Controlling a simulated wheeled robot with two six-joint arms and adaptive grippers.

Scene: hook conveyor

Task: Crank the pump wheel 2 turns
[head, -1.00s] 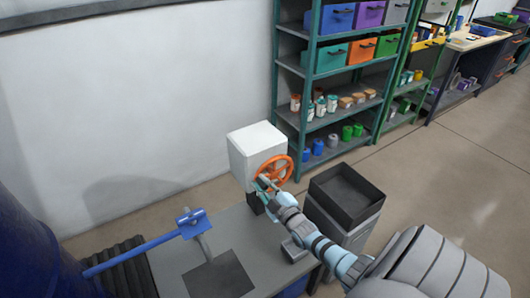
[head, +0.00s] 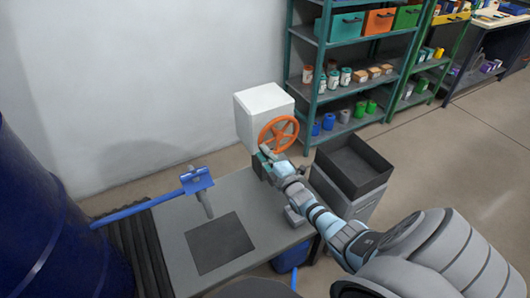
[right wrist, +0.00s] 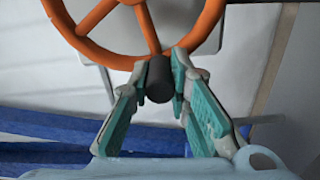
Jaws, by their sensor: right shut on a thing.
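The orange pump wheel (head: 296,126) is mounted on the front of a white box (head: 262,103) at the back of the table in the head view. The right wrist view shows its rim (right wrist: 208,25) and spokes up close. A dark round crank knob (right wrist: 158,80) stands out at the lower rim. My right gripper (head: 267,154) is at the wheel's lower left in the head view. In the right wrist view its teal-padded fingers (right wrist: 160,85) are closed on the knob from both sides. The knob is hidden in the head view. My left gripper is not in view.
A grey table (head: 171,241) with a dark square pad (head: 219,243) lies in front. A blue bar with a bracket (head: 197,180) reaches over it from the left. A dark open bin (head: 356,165) stands right of the wheel. Shelves (head: 345,96) stand behind.

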